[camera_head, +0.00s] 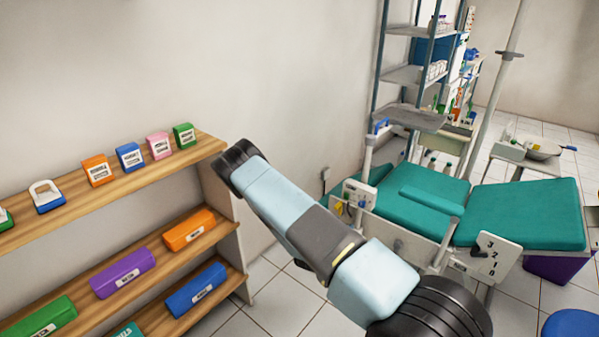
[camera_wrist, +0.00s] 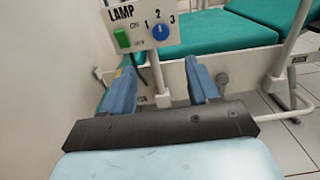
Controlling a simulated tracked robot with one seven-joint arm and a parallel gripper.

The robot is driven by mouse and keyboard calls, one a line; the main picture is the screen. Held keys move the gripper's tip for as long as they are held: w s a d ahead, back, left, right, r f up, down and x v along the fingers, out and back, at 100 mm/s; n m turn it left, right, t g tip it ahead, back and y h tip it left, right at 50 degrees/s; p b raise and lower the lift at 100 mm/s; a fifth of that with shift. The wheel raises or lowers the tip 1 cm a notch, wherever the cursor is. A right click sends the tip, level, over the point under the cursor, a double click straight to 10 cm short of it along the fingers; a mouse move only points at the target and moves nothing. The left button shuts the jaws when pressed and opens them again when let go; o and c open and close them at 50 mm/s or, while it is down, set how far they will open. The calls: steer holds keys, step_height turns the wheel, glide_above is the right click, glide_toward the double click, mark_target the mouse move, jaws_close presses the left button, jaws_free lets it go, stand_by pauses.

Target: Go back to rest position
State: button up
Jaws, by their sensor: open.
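My gripper (camera_wrist: 158,75) shows in the wrist view with its two blue fingers apart and nothing between them. Beyond the fingertips is a white control panel (camera_wrist: 175,15) marked LAMP, with a green rocker switch (camera_wrist: 122,38) and a blue dial (camera_wrist: 160,32) numbered 1 to 3. Whether the fingers touch the panel cannot be told. In the head view my arm crosses the middle of the picture, and the gripper cannot be made out there. The panel also shows in the head view (camera_head: 352,190), just right of my arm.
A wooden shelf (camera_head: 110,195) with several coloured boxes lines the left wall. A metal rack (camera_head: 408,75) stands behind. Tiled floor is open between shelf and chair.

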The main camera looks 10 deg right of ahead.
steer(key=s+r+m+g+y, duration=0.1)
steer(key=s+r+m+g, duration=0.4)
steer(key=r, duration=0.6)
steer(key=s+d+r+m+g+y, duration=0.1)
steer(key=s+r+m+g, duration=0.2)
steer(key=r+m, duration=0.6)
steer(key=s+r+m+g+y, duration=0.1)
steer(key=s+r+m+g, duration=0.3)
steer(key=r, duration=0.8)
steer(key=s+a+r+m+t+y, duration=0.3)
steer(key=s+a+r+y, duration=0.2)
steer(key=s+r, duration=0.6)
steer(key=s+a+r+m+t+y, duration=0.3)
steer(key=s+a+r+y, duration=0.3)
steer(key=s+r, duration=0.5)
steer(key=shift+s+a+m+t, duration=0.3)
steer(key=shift+s+a+m, duration=0.6)
steer(key=shift+s, duration=0.3)
